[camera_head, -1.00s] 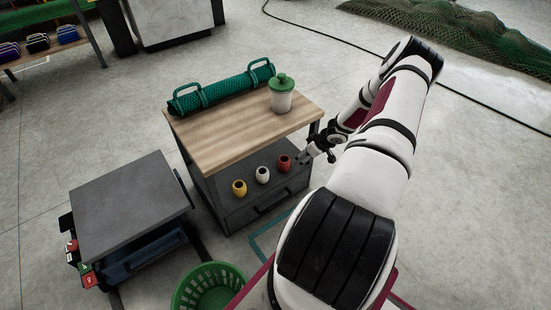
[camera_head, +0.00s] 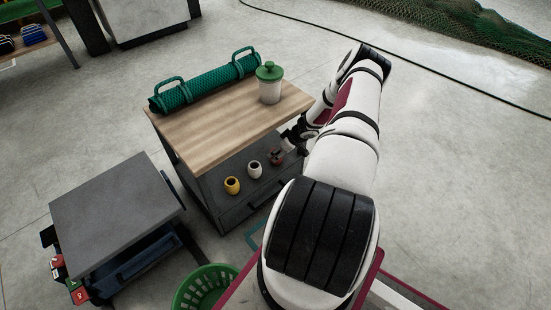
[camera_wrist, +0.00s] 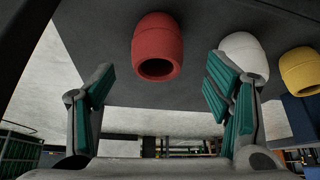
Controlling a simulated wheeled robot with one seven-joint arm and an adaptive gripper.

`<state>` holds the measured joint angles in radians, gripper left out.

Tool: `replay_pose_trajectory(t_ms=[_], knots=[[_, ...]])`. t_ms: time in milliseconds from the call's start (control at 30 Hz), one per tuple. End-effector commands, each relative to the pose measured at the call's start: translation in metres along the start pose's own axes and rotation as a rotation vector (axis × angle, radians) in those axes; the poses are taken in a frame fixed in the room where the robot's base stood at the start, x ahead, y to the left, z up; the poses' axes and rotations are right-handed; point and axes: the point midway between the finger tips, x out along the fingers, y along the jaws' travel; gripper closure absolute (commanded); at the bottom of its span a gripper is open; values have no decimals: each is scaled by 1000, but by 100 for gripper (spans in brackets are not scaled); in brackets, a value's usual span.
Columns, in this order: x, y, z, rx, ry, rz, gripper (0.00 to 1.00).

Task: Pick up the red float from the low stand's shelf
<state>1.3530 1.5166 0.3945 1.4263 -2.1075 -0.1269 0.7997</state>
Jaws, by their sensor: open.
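The red float (camera_wrist: 157,48) lies between and beyond the open fingers of my gripper (camera_wrist: 160,90) in the wrist view, with clear space on both sides. In the head view the red float (camera_head: 276,156) is partly covered by my gripper (camera_head: 284,150), which reaches in at the right end of the low stand's shelf (camera_head: 215,180). The stand has a wooden top (camera_head: 225,120) above the shelf. The fingers hold nothing.
A white float (camera_head: 254,170) and a yellow float (camera_head: 232,185) stand on the shelf to the left of the red one. The white float (camera_wrist: 244,55) appears close to the right finger in the wrist view. A green net roll (camera_head: 205,84) and a lidded jar (camera_head: 270,84) are on top.

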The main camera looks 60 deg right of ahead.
Motion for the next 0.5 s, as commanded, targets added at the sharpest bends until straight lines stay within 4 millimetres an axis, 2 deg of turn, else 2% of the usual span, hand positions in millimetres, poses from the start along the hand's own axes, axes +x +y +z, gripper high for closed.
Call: replay_pose_trajectory(t_ms=[133,400,500], knots=[[11,1,0,-2,0,0,28],[48,2,2,-2,0,0,28],[53,3,1,-1,0,1,28]])
